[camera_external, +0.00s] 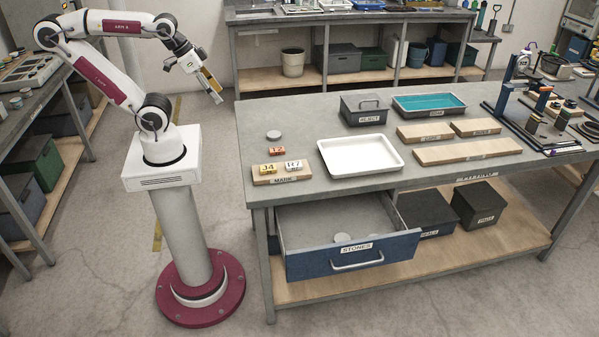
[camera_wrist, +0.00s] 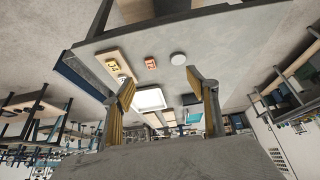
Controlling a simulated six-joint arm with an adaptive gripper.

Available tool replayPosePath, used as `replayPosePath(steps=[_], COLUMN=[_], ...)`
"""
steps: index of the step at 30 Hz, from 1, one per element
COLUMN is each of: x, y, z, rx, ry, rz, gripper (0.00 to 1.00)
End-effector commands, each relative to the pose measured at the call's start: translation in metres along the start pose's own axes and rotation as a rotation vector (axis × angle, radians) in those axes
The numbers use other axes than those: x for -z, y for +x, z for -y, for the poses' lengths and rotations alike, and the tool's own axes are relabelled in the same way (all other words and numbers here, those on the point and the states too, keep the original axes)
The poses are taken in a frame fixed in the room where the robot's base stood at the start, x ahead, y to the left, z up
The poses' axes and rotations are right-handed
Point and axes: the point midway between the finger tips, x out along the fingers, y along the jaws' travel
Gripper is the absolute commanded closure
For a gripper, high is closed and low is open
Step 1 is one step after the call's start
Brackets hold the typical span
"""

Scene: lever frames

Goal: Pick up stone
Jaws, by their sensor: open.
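A grey round stone (camera_external: 273,135) lies flat on the bench top near its left edge; it also shows in the wrist view (camera_wrist: 178,59), beyond my right finger. My gripper (camera_external: 213,90) is raised in the air left of the bench, well apart from the stones. In the wrist view my gripper (camera_wrist: 160,76) has its two fingers spread wide, with nothing held between them.
An orange tile (camera_external: 277,150) lies in front of the loose stone. A wooden MARK block (camera_external: 282,175) carries two numbered tiles. A white tray (camera_external: 350,165), a REJECT box (camera_external: 364,118) and a teal-lined tray (camera_external: 429,112) stand to the right.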

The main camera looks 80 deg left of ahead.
Motion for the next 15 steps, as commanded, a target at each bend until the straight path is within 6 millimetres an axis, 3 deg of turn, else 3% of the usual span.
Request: replayPosePath(steps=[8, 15], x=[0.000, -0.004], y=[0.001, 0.015], z=[0.001, 0.004], rx=[0.002, 0.008], ry=[-0.004, -0.017], rz=[0.005, 0.067], gripper=[0.42, 0.42])
